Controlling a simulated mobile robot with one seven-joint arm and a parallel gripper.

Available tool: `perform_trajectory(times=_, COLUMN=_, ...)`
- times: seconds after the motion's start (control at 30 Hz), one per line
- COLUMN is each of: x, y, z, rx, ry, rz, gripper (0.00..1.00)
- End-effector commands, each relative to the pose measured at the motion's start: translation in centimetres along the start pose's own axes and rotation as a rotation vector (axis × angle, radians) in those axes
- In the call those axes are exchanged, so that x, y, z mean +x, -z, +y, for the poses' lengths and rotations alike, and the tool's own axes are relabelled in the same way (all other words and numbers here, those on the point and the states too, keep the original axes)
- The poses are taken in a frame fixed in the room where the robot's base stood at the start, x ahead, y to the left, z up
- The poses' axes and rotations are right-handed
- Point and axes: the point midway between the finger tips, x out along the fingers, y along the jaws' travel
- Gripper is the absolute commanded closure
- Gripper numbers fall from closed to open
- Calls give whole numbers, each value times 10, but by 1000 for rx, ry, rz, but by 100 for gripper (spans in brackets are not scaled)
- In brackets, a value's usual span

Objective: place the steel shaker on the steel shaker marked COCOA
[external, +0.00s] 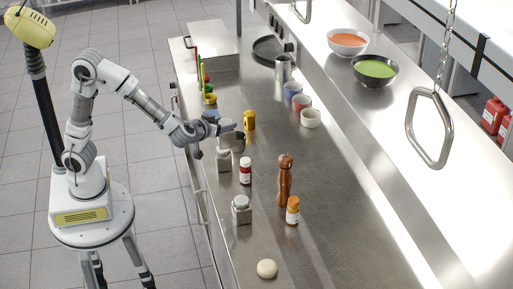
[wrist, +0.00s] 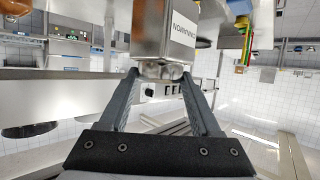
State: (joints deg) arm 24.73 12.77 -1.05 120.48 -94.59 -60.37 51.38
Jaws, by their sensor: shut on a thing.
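My gripper (external: 225,128) is over the left part of the steel counter, and in the wrist view (wrist: 161,78) its two fingers close on a steel shaker (wrist: 160,30). One boxy steel shaker (external: 223,161) shows just below the gripper, and another (external: 241,211) stands upright nearer the front. Their labels are too small to read, so I cannot tell which is marked COCOA.
A red-labelled white-capped jar (external: 245,171), a wooden pepper mill (external: 285,182) and an orange-capped jar (external: 292,211) stand close by. A pale round item (external: 267,268) lies in front.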

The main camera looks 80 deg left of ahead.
Motion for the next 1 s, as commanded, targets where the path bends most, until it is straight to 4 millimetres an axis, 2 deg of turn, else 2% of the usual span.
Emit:
perform_trajectory(times=0.03, x=-14, y=4, z=-6, rx=2, ry=-1, rz=3, gripper=100)
perform_trajectory(times=0.1, x=-24, y=4, z=-13, rx=4, ry=3, rz=6, gripper=100)
perform_trajectory(times=0.2, x=-32, y=3, z=-20, rx=7, ry=8, rz=11, gripper=100)
perform_trajectory(times=0.27, x=-30, y=1, z=-24, rx=8, ry=11, rz=12, gripper=100)
perform_trajectory(times=0.37, x=-14, y=-3, z=-32, rx=8, ry=14, rz=12, gripper=100)
perform_trajectory(times=0.7, x=68, y=-18, z=-62, rx=8, ry=15, rz=11, gripper=100)
perform_trajectory(times=0.9, x=89, y=-20, z=-69, rx=7, ry=11, rz=12, gripper=100)
perform_trajectory(times=1.0, x=94, y=-29, z=-69, rx=10, ry=11, rz=10, gripper=100)
